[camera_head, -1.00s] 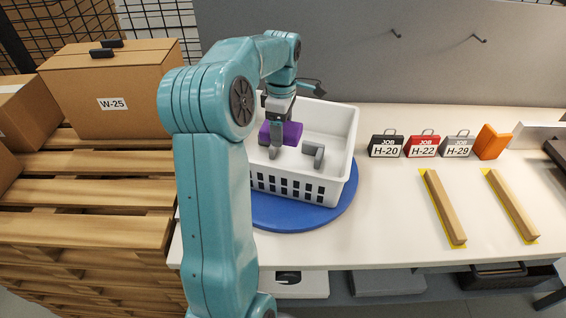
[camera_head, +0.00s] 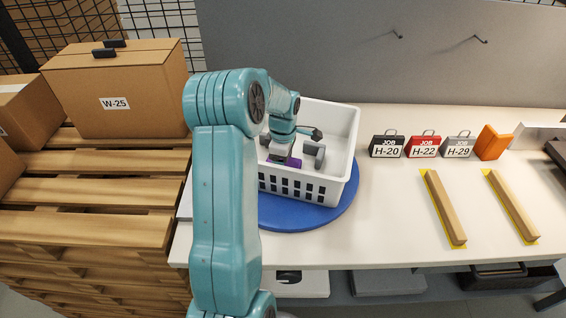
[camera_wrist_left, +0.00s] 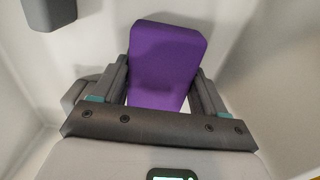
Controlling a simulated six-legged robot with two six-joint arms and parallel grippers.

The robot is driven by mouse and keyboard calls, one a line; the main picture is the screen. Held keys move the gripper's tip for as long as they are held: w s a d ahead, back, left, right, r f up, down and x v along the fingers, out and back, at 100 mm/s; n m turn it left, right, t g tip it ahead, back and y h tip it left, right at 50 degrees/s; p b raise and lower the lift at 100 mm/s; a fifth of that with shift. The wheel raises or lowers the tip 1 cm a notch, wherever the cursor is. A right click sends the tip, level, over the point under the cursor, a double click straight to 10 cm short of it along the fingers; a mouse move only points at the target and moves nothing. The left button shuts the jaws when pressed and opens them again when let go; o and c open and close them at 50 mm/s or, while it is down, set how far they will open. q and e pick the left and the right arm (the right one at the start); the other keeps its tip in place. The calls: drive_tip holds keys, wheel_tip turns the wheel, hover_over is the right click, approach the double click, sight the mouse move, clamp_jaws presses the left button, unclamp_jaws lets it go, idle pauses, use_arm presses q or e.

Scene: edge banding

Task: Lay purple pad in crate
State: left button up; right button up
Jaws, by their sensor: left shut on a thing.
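The purple pad (camera_wrist_left: 165,62) is between the two fingers of my left gripper (camera_wrist_left: 160,85) in the left wrist view, and the fingers are shut on it. In the head view my left gripper (camera_head: 280,156) reaches down inside the white crate (camera_head: 340,150), and only a little of the purple pad (camera_head: 292,162) shows beneath it. The pad is low inside the crate; I cannot tell whether it touches the floor. A grey piece (camera_head: 314,154) is also in the crate, to the right of the gripper. My right gripper is out of view.
The crate stands on a blue round mat (camera_head: 300,216) on the white table. Job tags (camera_head: 388,144), an orange block (camera_head: 492,142) and two wooden strips (camera_head: 445,208) lie to the right. A cardboard box (camera_head: 118,95) sits on pallets at left.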

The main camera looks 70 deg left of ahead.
use_arm(q)
drive_tip(key=shift+f, duration=0.15)
drive_tip(key=o, duration=1)
drive_tip(key=shift+a, duration=0.1)
drive_tip(key=shift+r, duration=0.35)
wheel_tip(320, 180, up, 12)
drive_tip(key=shift+f, duration=0.2)
